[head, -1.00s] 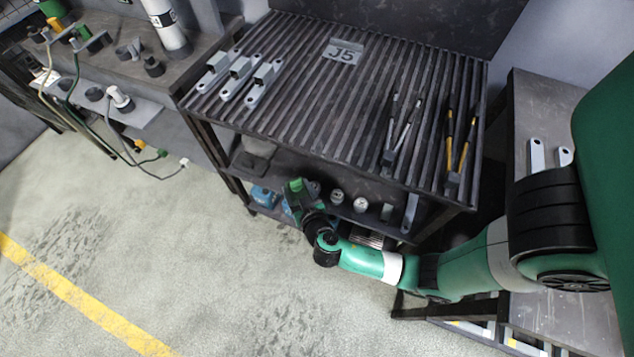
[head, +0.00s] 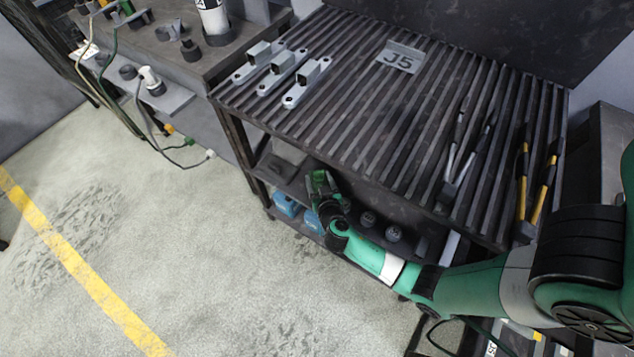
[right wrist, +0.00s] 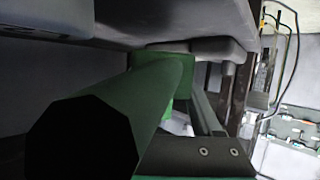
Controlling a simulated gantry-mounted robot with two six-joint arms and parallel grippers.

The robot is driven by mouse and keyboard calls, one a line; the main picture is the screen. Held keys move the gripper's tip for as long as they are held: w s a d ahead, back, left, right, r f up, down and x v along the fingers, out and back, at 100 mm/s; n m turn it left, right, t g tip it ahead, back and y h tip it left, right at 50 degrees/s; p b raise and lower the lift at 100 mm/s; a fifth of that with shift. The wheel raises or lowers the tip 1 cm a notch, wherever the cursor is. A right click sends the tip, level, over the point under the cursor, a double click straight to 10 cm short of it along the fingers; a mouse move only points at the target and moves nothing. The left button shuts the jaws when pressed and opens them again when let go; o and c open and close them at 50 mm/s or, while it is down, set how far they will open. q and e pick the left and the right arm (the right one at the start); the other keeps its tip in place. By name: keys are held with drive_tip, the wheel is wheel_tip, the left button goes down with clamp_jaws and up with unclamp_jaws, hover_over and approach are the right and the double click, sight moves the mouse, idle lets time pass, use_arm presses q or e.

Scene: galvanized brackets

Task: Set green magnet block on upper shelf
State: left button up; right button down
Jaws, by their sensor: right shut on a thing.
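My right gripper (head: 320,188) is at the open front of the dark metal rack, below its ribbed top. In the right wrist view, a green block (right wrist: 186,84) sits in front of the gripper's dark finger with two bolts, under a dark overhanging surface. The gripper is shut on this block, which I take as the green magnet block. A green cylinder with a dark end partly covers it. The upper shelf (head: 262,165) under the ribbed top shows at its left end; my arm hides part of it. Whether the block touches the shelf cannot be told. My left gripper is not in view.
The ribbed top (head: 370,125) carries grey brackets (head: 275,68), a J5 plate (head: 398,58) and long-handled tools (head: 537,190). Blue items (head: 286,203) sit on the lower shelf. Round knob-like items (head: 367,218) stand near my forearm. The floor at left is clear.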

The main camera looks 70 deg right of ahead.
sight(319, 184)
drive_tip(key=f+b, duration=0.3)
drive_tip(key=f, duration=0.1)
drive_tip(key=shift+w+d, duration=0.25)
drive_tip(key=shift+d, duration=0.15)
drive_tip(key=shift+s+a+r, duration=0.1)
drive_tip(key=shift+a, duration=0.1)
drive_tip(key=shift+c, duration=0.2)
unclamp_jaws()
drive_tip(key=shift+d, duration=0.1)
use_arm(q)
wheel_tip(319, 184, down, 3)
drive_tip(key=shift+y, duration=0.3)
